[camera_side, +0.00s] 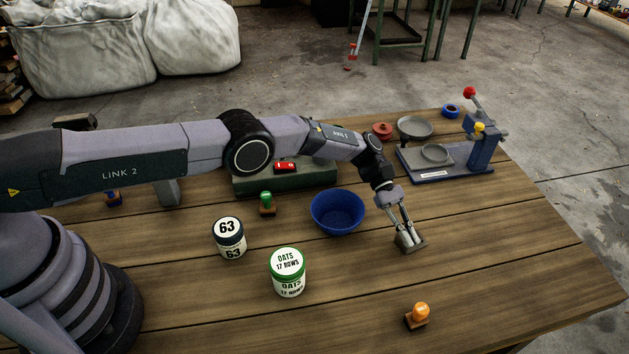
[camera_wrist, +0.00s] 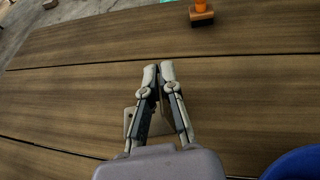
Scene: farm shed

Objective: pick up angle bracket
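The angle bracket (camera_side: 413,246) is a small grey-brown metal piece at the right of the blue bowl in the side view. It sits at the table surface; I cannot tell whether it is slightly lifted. My gripper (camera_side: 407,236) points down onto it, with its two fingers close together around the bracket's upright plate. In the wrist view my gripper (camera_wrist: 158,72) shows the fingertips nearly meeting, with a thin plate between them.
The blue bowl (camera_side: 337,212) stands close left of my gripper. An orange-knobbed stamp (camera_side: 418,316) is in front. Tins marked OATS (camera_side: 288,273) and 63 (camera_side: 229,238) stand left. A blue lever press (camera_side: 484,148) and dishes (camera_side: 414,127) are behind. The table right of the bracket is clear.

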